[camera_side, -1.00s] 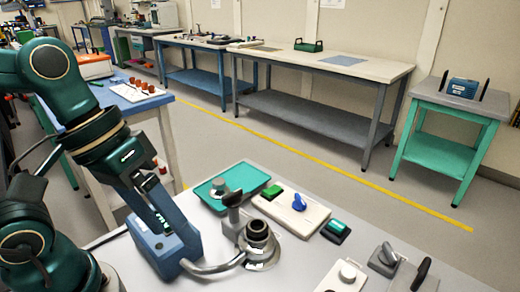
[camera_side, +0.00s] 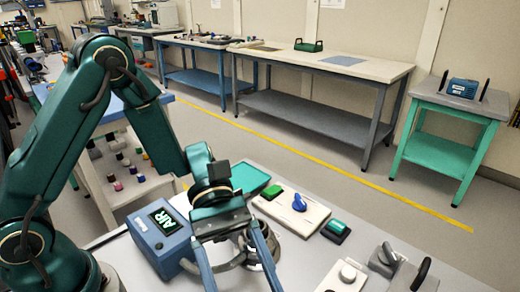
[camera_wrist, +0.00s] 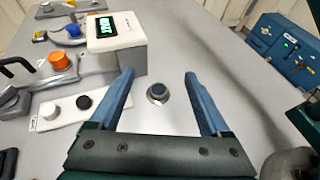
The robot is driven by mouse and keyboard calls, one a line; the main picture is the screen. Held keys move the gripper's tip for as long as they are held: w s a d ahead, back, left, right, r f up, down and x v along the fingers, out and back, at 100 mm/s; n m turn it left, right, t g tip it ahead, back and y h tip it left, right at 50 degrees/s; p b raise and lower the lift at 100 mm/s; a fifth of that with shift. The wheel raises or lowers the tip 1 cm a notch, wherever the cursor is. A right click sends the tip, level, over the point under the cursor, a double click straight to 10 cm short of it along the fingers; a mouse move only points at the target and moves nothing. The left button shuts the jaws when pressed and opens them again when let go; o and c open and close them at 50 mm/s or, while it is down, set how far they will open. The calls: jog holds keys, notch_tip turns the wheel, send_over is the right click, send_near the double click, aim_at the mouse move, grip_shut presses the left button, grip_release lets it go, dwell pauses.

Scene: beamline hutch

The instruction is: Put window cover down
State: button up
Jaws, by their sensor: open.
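My gripper (camera_side: 238,274) points down over the near bench in the side view, with its two blue fingers spread. In the wrist view my gripper (camera_wrist: 159,77) is open, with nothing held between the fingers. A small round grey piece with a dark centre (camera_wrist: 158,92) lies on the bench between and below the fingers, apart from both. It may be the window cover, but I cannot tell for sure. In the side view I cannot make this piece out. A round metal fitting (camera_side: 290,246) stands partly hidden behind my gripper.
A blue box with an AIR display (camera_side: 160,232) stands close left of my gripper. A white panel with knobs (camera_side: 300,212) and a teal tray (camera_side: 250,178) lie behind. A white-topped display box (camera_wrist: 116,32) stands beyond the left finger. Bare bench lies right of the round piece.

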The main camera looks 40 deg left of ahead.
jog(key=shift+s+f, duration=0.1)
jog(key=shift+f, duration=3.35)
jog(key=shift+s+d+f, duration=0.15)
jog(key=shift+d+f, duration=0.05)
jog(key=shift+f, duration=0.05)
jog(key=shift+x, duration=2.25)
grip_shut()
